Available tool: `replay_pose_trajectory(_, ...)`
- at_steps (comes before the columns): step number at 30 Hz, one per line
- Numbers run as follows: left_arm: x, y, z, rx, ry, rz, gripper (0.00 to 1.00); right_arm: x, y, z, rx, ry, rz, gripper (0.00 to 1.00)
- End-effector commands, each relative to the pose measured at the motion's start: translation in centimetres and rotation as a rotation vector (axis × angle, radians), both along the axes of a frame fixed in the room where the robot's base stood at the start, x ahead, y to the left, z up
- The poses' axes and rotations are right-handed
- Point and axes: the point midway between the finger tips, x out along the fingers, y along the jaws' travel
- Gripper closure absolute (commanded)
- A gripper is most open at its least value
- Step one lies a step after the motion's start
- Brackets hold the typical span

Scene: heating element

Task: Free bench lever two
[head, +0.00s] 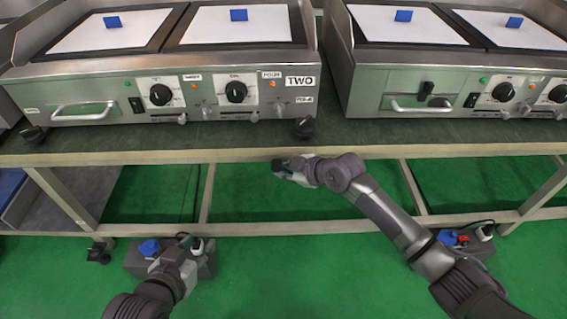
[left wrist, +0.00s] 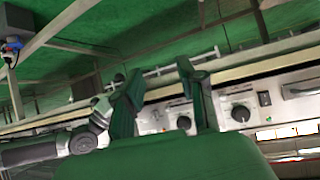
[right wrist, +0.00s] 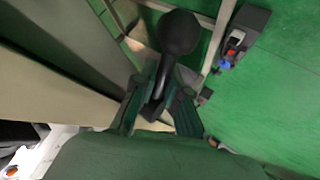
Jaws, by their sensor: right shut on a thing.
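A dark lever with a round black ball end (right wrist: 178,32) and a grey shaft shows in the right wrist view. My right gripper (right wrist: 160,95) is shut on its shaft, with the ball beyond the fingertips. In the head view my right gripper (head: 287,167) is just below the bench's front edge, under the unit marked TWO (head: 235,92); the lever is mostly hidden there. My left gripper (head: 183,242) is low at the left, apart from the bench. The left wrist view shows its fingers (left wrist: 160,85) apart, with nothing between them.
The bench (head: 250,155) carries a second heating unit (head: 440,90) at the right. A plug box (head: 208,268) sits under the left gripper, another box (head: 465,240) by my right arm. A lower rail (head: 250,227) crosses below. Green floor between is clear.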

Motion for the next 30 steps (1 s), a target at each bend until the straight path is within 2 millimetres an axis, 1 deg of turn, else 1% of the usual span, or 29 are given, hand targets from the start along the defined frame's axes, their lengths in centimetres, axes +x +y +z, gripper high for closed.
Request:
replay_pose_trajectory(1,-1.5,0.6,-0.8,0.024,0.103,0.008,0.60,0.0,-0.1,0.5,-0.018,0.002,0.000,1.00)
replay_pose_trajectory(3,-3.7,1.5,-2.4,0.055,0.244,0.019,0.60,0.0,-0.1,0.5,-0.040,0.001,-0.001,1.00)
replay_pose_trajectory(5,-5.8,2.2,-3.5,0.079,0.359,0.027,0.60,0.0,-0.2,0.5,-0.059,0.001,-0.001,1.00)
replay_pose_trajectory(6,-7.2,2.6,-4.0,0.094,0.432,0.033,0.60,0.0,-0.2,0.5,-0.072,0.001,0.000,1.00)
replay_pose_trajectory(8,-9.4,3.3,-4.7,0.117,0.542,0.042,0.60,0.0,-0.2,0.5,-0.088,0.002,0.000,1.00)
replay_pose_trajectory(9,-10.8,3.7,-4.9,0.131,0.608,0.047,0.60,0.0,-0.2,0.6,-0.100,0.001,-0.001,1.00)
replay_pose_trajectory(10,-11.7,4.0,-5.0,0.139,0.652,0.051,0.60,0.0,-0.2,0.6,-0.108,0.001,-0.001,1.00)
replay_pose_trajectory(11,-12.1,4.1,-4.9,0.142,0.670,0.051,0.60,0.0,-0.2,0.6,-0.116,0.001,0.000,1.00)
replay_pose_trajectory(18,-11.7,4.0,-3.3,0.140,0.657,0.050,0.60,0.0,-0.3,0.7,-0.178,0.002,0.000,1.00)
replay_pose_trajectory(20,-11.5,3.9,-4.1,0.141,0.665,0.049,0.60,0.0,-0.4,0.7,-0.193,0.002,0.000,1.00)
replay_pose_trajectory(21,-11.2,3.9,-5.2,0.142,0.673,0.048,0.60,0.0,-0.4,0.7,-0.203,0.001,0.000,1.00)
replay_pose_trajectory(24,-10.7,3.8,-7.0,0.142,0.679,0.047,0.60,0.0,-0.4,0.7,-0.221,0.001,0.000,1.00)
replay_pose_trajectory(27,-10.4,3.7,-8.3,0.143,0.684,0.045,0.60,0.0,-0.4,0.7,-0.234,0.000,0.000,1.00)
replay_pose_trajectory(30,-10.3,3.6,-9.3,0.143,0.688,0.044,0.60,0.0,-0.4,0.7,-0.244,0.000,0.000,1.00)
